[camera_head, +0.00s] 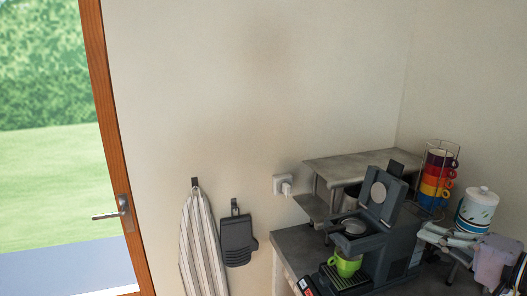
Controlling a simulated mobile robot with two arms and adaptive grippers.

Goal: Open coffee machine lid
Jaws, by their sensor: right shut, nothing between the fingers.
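The dark grey coffee machine (375,258) stands on the counter at the lower right. Its lid (384,194) is raised and tilted back, with a pale round disc on its inner face. The opened top below shows a round metal part (350,227). A green cup (345,263) sits on the machine's front drip tray. My right gripper (428,234) comes in from the right edge. It is shut and empty, just right of the machine and apart from the raised lid; exact depth is hard to judge. My left gripper is out of view.
A grey shelf (345,164) stands behind the machine. A rack of coloured cups (437,178) and a white-and-blue canister (477,211) are at the right, close to my right arm. An apron and a dark mitt (237,241) hang on the wall.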

